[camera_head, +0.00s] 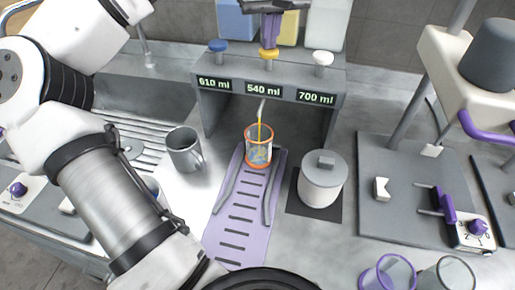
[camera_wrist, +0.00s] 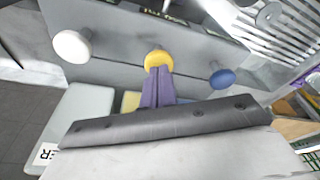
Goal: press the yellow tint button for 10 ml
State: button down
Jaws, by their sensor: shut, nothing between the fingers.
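The yellow tint button (camera_head: 268,54) is the middle of three on top of the grey dispenser (camera_head: 213,68). It also shows in the wrist view (camera_wrist: 157,58). My gripper (camera_head: 270,44) is shut and empty, its purple fingers pointing down at the yellow button. In the wrist view, its fingertips (camera_wrist: 158,70) overlap the button's edge and seem to touch it. The middle display (camera_head: 262,89) reads 540 ml.
The blue button (camera_head: 217,46), reading 610 ml, and white button (camera_head: 323,58), reading 700 ml, flank the yellow one. Tint tanks (camera_head: 237,20) stand close behind. A grey mug (camera_head: 184,150) and lidded white pot (camera_head: 321,180) stand beside the tray.

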jog(key=shift+f, duration=0.55)
jog(key=shift+w+p+v, duration=0.15)
jog(key=shift+p+v, duration=0.45)
jog(key=shift+v, duration=0.15)
jog(key=shift+w+p+v, duration=0.15)
jog(key=shift+p+v, duration=0.45)
jog(key=shift+v, duration=0.1)
jog(key=shift+a+r, duration=0.1)
jog(key=p+v, duration=0.4)
jog(key=w+p+v, duration=0.1)
jog(key=p, duration=0.1)
jog(key=shift+s+a+r, duration=0.1)
jog(key=shift+a+r, duration=0.05)
jog(key=shift+r, duration=0.4)
